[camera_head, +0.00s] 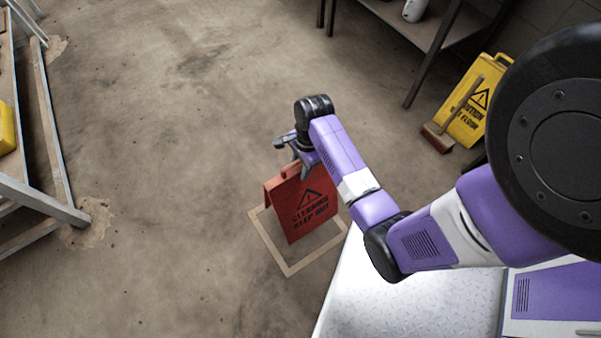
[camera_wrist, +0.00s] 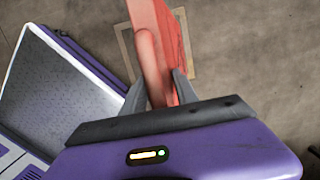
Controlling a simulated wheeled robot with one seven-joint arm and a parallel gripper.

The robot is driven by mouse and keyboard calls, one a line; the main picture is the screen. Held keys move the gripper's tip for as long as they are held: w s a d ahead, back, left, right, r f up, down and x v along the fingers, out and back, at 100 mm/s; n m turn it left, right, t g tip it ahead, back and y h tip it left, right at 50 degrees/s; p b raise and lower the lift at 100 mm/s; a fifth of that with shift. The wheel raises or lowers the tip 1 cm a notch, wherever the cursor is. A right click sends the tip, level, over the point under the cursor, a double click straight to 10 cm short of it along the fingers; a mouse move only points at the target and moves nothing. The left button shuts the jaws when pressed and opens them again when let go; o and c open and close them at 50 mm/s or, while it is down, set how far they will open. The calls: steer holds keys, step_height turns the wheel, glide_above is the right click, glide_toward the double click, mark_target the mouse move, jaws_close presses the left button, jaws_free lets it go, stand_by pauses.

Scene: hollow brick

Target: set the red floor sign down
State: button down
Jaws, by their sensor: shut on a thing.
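The red floor sign (camera_head: 302,206) has a warning triangle and dark lettering. It is upright, with its lower edge over or on a pale square outline (camera_head: 289,269) marked on the floor. I cannot tell whether it touches the floor. My gripper (camera_head: 292,157) is at the sign's top, partly hidden by my arm. In the wrist view the red sign (camera_wrist: 167,35) runs up from between the two grey fingers of my gripper (camera_wrist: 160,92), which are shut on its top handle part. The pale outline shows behind it there.
A yellow wet-floor sign (camera_head: 468,108) leans at the right beside a wooden-based broom (camera_head: 437,138). A metal shelf (camera_head: 431,24) stands at the back. A rack (camera_head: 40,198) is at the left. My white base deck is near the outline. Floor left of the sign is clear.

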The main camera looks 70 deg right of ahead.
mark_target(301, 190)
step_height(301, 190, down, 5)
steer(key=shift+f+b, duration=0.1)
steer(key=shift+b, duration=0.65)
steer(key=c, duration=0.9)
jaws_free()
